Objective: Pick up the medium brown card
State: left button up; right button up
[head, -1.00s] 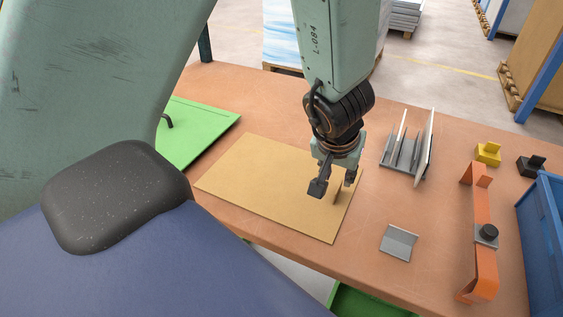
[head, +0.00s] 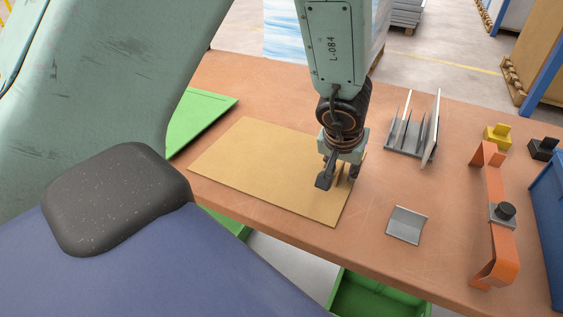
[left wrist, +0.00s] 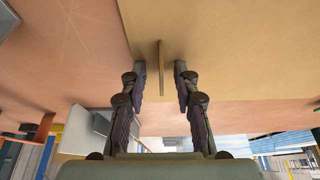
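The medium brown card (head: 262,165) is a flat tan sheet lying on the orange-brown table. It also fills the upper right of the left wrist view (left wrist: 235,50). A thin upright tab (left wrist: 161,68) of similar colour stands near the card's right end. My left gripper (head: 340,178) hangs over that end, pointing down. In the left wrist view its two fingers (left wrist: 160,80) are apart, one on each side of the tab, with a visible gap on both sides. My right gripper is not in view.
A green sheet (head: 205,112) lies left of the card.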

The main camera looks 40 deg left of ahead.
pick_arm(q)
jog(key=shift+s+a+r, duration=0.1)
jog(key=shift+s, duration=0.05)
jog(key=c, duration=0.6)
grip_shut()
